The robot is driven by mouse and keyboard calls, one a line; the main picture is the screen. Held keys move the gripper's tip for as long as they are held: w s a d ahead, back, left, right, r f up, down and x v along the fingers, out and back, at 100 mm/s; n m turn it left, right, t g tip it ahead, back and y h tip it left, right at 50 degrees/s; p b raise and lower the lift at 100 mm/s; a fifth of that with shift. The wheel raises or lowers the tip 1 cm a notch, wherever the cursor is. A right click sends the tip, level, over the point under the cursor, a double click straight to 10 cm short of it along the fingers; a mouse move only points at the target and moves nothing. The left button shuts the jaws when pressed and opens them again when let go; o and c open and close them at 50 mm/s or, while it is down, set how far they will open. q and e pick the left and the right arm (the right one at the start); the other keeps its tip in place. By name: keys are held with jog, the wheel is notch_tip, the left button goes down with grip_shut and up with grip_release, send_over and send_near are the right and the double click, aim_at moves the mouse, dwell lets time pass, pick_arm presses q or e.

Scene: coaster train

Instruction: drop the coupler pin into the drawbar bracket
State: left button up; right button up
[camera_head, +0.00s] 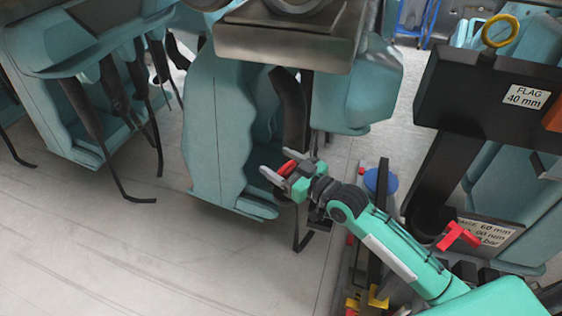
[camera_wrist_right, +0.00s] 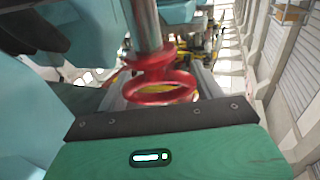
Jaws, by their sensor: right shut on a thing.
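The coupler pin shows in the right wrist view as a grey metal shaft (camera_wrist_right: 146,25) with a red collar and red ring handle (camera_wrist_right: 160,90). In the head view only its red part (camera_head: 288,168) shows between the fingers. My right gripper (camera_head: 284,168) is shut on this red part, in front of a teal seat. The shaft is hidden in the head view. I cannot tell for sure which part is the drawbar bracket. A grey metal block (camera_head: 285,42) is at the top centre, above and apart from the gripper. My left gripper is not in view.
Teal seats (camera_head: 225,125) with dark straps stand behind the gripper and at left. A black stand with a "FLAG 40 mm" label (camera_head: 526,96) and a yellow ring (camera_head: 500,31) is at right. A blue disc (camera_head: 381,181) is nearer. Pale floor (camera_head: 130,245) is clear at lower left.

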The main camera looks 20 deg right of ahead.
jog(key=shift+f+b, duration=0.95)
jog(key=shift+f, duration=0.65)
jog(key=o, duration=1.4)
jog(key=shift+s+d+f, duration=0.1)
jog(key=shift+f, duration=0.05)
jog(key=b+v, duration=0.4)
jog(key=v, duration=0.9)
jog(key=shift+s+d+b, duration=0.2)
jog(key=shift+s+b, duration=0.05)
jog(key=shift+b, duration=0.15)
